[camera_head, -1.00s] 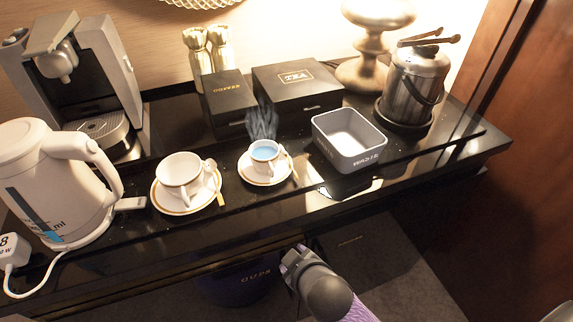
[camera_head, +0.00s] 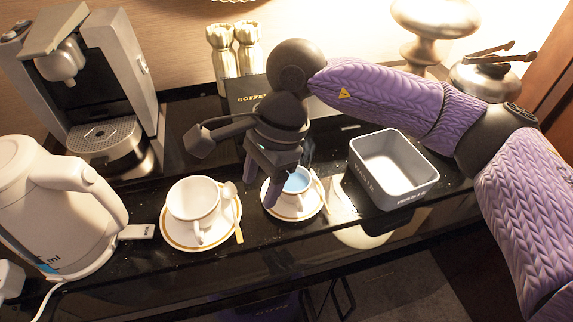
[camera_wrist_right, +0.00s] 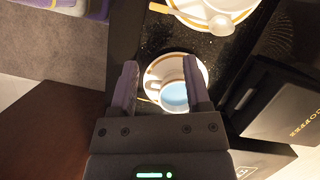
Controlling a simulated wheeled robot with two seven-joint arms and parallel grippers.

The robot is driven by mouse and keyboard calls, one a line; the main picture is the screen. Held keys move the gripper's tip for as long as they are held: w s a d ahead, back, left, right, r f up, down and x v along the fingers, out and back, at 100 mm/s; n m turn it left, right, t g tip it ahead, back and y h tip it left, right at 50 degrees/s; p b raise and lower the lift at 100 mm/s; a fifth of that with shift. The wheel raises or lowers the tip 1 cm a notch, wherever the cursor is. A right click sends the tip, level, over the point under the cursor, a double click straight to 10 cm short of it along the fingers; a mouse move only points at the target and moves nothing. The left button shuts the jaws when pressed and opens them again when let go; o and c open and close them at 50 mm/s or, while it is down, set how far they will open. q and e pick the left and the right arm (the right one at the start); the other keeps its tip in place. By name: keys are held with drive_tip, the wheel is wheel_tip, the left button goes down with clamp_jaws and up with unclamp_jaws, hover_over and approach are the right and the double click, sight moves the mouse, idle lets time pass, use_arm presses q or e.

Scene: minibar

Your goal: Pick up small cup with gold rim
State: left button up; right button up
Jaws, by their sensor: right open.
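The small cup with gold rim (camera_head: 297,184) holds blue liquid and stands on its gold-rimmed saucer (camera_head: 312,211) on the black counter. My right gripper (camera_head: 262,200) is open and just above the cup's left side, partly hiding it. In the right wrist view the cup (camera_wrist_right: 175,96) lies between the two fingers, nearer the right one, with its saucer (camera_wrist_right: 160,70) around it. I see no grip on the cup. My left gripper is not in view.
A larger cup (camera_head: 193,197) on a saucer stands left of the small cup. A kettle (camera_head: 50,200) and coffee machine (camera_head: 85,80) are at left. The coffee box (camera_head: 240,92) is behind my gripper.

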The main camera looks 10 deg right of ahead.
sight(300, 201)
drive_tip(key=w+d+r+t+h, duration=0.1)
drive_tip(key=w+d+h, duration=0.25)
drive_tip(key=d, duration=0.25)
drive_tip(key=f, duration=0.3)
drive_tip(key=f+b, duration=0.1)
drive_tip(key=f, duration=0.2)
drive_tip(key=s+f, duration=0.1)
drive_tip(key=f, duration=0.2)
drive_tip(key=shift+d+f+b, duration=0.15)
drive_tip(key=shift+d+b, duration=0.2)
drive_tip(key=shift+b, duration=0.05)
clamp_jaws()
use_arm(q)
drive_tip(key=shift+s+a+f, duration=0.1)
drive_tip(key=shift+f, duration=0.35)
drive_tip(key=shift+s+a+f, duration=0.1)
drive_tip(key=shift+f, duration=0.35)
use_arm(e)
drive_tip(key=shift+s+f, duration=0.1)
drive_tip(key=shift+s, duration=0.05)
